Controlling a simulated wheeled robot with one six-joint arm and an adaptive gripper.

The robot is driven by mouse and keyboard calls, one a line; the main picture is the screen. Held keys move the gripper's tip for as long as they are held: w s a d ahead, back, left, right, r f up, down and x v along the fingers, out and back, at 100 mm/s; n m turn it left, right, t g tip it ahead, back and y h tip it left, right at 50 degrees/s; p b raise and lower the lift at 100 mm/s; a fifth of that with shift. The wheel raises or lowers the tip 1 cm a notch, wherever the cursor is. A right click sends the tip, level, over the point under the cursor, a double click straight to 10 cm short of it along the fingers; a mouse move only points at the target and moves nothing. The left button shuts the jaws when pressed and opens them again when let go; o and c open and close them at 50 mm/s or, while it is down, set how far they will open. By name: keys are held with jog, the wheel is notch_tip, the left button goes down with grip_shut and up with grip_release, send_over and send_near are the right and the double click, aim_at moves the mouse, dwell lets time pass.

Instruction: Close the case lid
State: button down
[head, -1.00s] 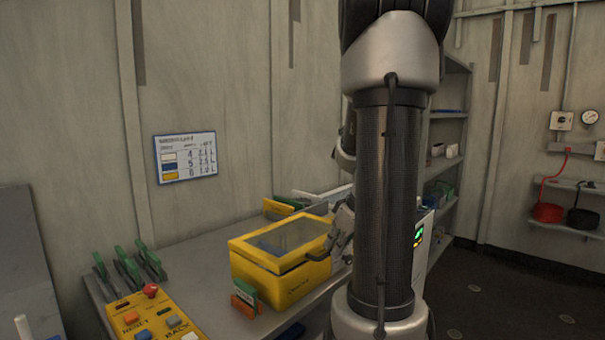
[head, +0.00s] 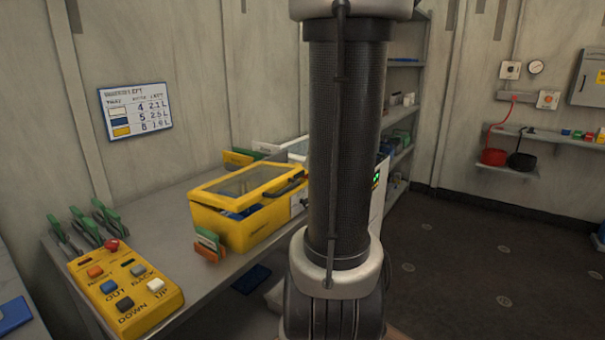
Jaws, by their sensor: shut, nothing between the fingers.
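The yellow case (head: 262,232) stands on the grey bench, left of my arm. Its yellow-framed lid (head: 205,191) has a clear window and sits slightly raised at the front. Dark and blue contents show in the gap under the lid's front edge. My gripper (head: 291,188) is mostly hidden behind my own arm link. Only a small dark part of it seems to show at the right end of the lid's front edge. It looks shut and empty; I cannot tell whether it touches the lid.
A yellow button box (head: 125,287) lies on the bench's near left, with green-handled tools (head: 88,226) behind it. Orange and green cards (head: 207,243) stand against the case's left front. A shelf rack (head: 400,115) stands behind my arm. The floor at right is clear.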

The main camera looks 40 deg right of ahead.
notch_tip(320, 180, up, 8)
jog(key=g, duration=0.5)
send_over(287, 188)
notch_tip(287, 188, down, 14)
jog(key=w, duration=0.1)
jog(key=shift+w+d+h, duration=0.2)
jog(key=shift+w+h, duration=0.05)
jog(key=shift+h, duration=0.15)
jog(key=shift+s+f, duration=0.25)
jog(key=shift+f, duration=0.6)
jog(key=shift+s+f, duration=0.25)
jog(key=shift+f, duration=0.6)
